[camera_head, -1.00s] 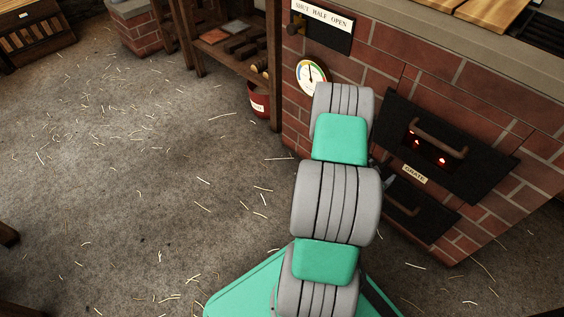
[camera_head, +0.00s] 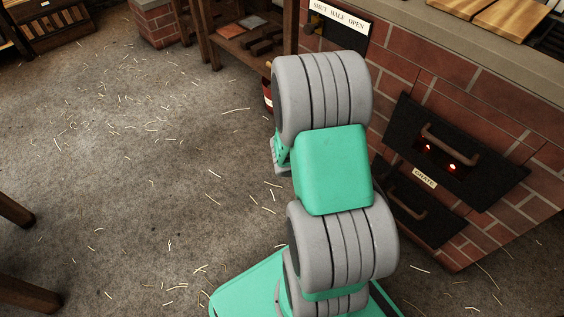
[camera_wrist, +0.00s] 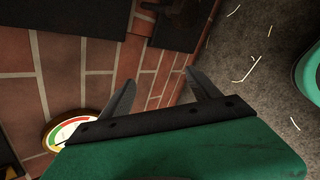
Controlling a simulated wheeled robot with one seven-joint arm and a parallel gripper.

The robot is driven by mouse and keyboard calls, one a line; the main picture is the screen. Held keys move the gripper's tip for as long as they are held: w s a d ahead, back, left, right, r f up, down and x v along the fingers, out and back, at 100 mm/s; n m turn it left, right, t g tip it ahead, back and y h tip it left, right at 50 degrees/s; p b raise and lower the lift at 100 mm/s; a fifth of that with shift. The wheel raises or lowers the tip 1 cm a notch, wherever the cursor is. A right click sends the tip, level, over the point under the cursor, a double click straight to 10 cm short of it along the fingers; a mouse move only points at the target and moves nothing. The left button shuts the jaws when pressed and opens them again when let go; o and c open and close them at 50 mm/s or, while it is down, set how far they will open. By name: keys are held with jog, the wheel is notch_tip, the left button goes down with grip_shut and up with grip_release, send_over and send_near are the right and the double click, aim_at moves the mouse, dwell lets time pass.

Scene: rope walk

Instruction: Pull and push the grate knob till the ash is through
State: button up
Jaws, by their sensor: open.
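The cream GRATE label (camera_head: 424,178) sits on the brick stove front between the fire door (camera_head: 450,150) and the lower ash door (camera_head: 418,206). Two orange glows show through the fire door. I cannot make out the grate knob in the head view; my arm covers the bricks left of the label. My gripper (camera_wrist: 160,78) is open and empty in the wrist view, its fingers apart before the brick wall. A dark horizontal shape on the bricks left of the fingers is too dim to tell. No ash can be made out.
A round gauge (camera_wrist: 70,130) is at the lower left of the wrist view. A SHUT HALF OPEN plate (camera_head: 338,17) is on the stove's upper left. A wooden shelf (camera_head: 245,45) and a red bucket (camera_head: 267,92) stand beside the stove.

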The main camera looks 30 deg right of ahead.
jog(key=w+a+r+m+y, duration=0.2)
jog(key=a+r+m+y, duration=0.1)
jog(key=a, duration=0.7)
jog(key=w+a+r+m+t+y, duration=0.1)
jog(key=w+a+r+m+y, duration=0.2)
jog(key=a, duration=0.7)
jog(key=shift+w+r, duration=0.2)
jog(key=shift+r, duration=0.4)
jog(key=shift+a, duration=0.1)
